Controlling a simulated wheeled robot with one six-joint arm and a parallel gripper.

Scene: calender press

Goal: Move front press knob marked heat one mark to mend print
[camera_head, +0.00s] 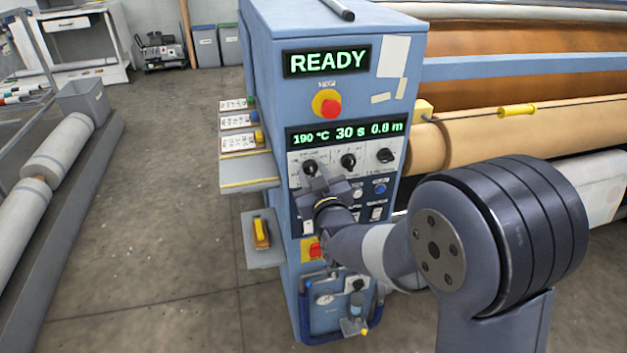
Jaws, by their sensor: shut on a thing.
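The blue press cabinet (270,70) has a row of three black knobs on its front: a left knob (310,167), a middle knob (348,161) and a right knob (385,155). Their labels are too small to read. The display (345,133) above them shows 190 °C, 30 s and 0.8 m. My gripper (314,175) reaches the panel from below right and is shut on the left knob. My gripper hides the knob's lower part and some of the panel below it.
An upper display (327,61) reads READY. A red button on yellow (328,105) sits above the knobs; a red switch (314,249) is below. Small shelves (250,185) stick out at the left. Rollers (520,130) stand right.

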